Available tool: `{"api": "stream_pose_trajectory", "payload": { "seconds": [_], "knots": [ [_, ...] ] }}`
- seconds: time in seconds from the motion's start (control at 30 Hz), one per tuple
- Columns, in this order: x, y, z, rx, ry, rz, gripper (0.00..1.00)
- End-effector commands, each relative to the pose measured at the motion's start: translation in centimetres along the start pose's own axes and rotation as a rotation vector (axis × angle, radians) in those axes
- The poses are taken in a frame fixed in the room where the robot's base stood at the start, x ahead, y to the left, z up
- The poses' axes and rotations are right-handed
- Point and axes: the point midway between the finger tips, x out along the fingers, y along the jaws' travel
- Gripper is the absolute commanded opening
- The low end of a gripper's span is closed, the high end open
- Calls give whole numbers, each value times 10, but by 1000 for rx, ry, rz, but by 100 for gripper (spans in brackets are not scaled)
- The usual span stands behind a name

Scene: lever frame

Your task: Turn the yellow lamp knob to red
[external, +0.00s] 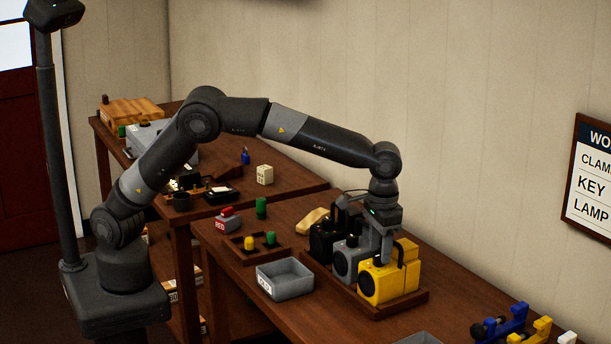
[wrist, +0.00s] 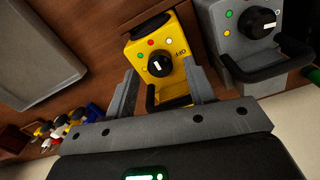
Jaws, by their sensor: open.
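The yellow lamp (external: 377,285) stands at the near end of a row of three lamps in a wooden tray. The wrist view shows its yellow face (wrist: 180,74) with a black round knob (wrist: 159,65). Green, red and white dots and an OFF label surround the knob. The knob carries a short white mark; I cannot tell surely which label it points to. My gripper (wrist: 159,69) is open, its fingers apart on either side of the knob and the lamp's black handle (wrist: 151,99). In the external view my gripper (external: 387,252) points down at the yellow lamp. Contact is unclear.
A grey lamp (external: 345,264) stands close beside the yellow one, with a black lamp (external: 321,243) beyond it. A grey bin (external: 284,279) and a wooden tray with yellow and green pieces (external: 240,256) lie to the left. Blue and yellow clamps (external: 512,322) are at right.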

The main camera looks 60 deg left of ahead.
Motion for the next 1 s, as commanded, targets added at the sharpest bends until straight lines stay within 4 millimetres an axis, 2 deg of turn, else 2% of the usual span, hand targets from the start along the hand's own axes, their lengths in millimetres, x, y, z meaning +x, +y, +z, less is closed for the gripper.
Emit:
{"api": "stream_pose_trajectory", "payload": {
  "seconds": [0.2, 0.4, 0.6, 1.0],
  "knots": [
    [-46, 0, -1, 0, 4, 3, 49],
    [-79, 0, -1, 0, 2, 1, 49],
    [-91, 0, 0, 0, 0, 0, 49],
    [-92, 0, 0, 0, 0, -1, 49]
  ]
}}
